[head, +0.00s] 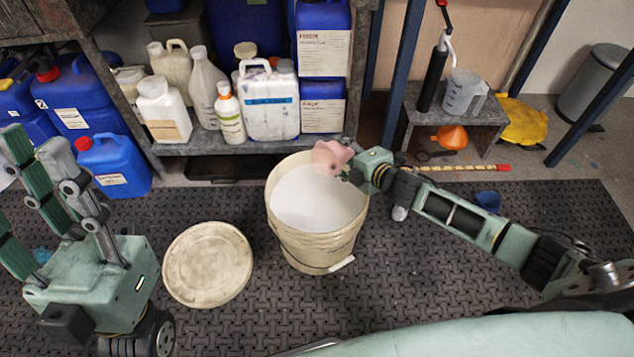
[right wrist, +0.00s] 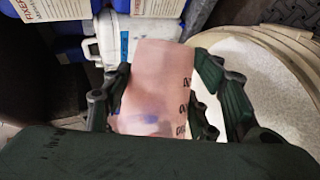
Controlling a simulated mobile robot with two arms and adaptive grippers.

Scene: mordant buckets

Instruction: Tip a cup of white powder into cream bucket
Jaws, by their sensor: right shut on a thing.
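The cream bucket (head: 318,245) stands upright on the dark mat in the head view, with white powder (head: 315,197) inside it. My right gripper (head: 347,167) is shut on a pink cup (head: 329,156) above the bucket's far right rim. The cup also shows between the fingers in the right wrist view (right wrist: 152,90), with dark lettering on its side. The cup looks tilted; its inside is hidden, so I cannot tell what it holds. My left gripper (head: 38,190) is at the left, away from the bucket, with its fingers apart and empty.
A round cream lid (head: 208,264) lies on the mat left of the bucket. A shelf (head: 225,146) with several jugs and bottles stands behind. A blue jug (head: 114,166) stands at the left. A small blue cup (head: 488,201) is on the floor at the right.

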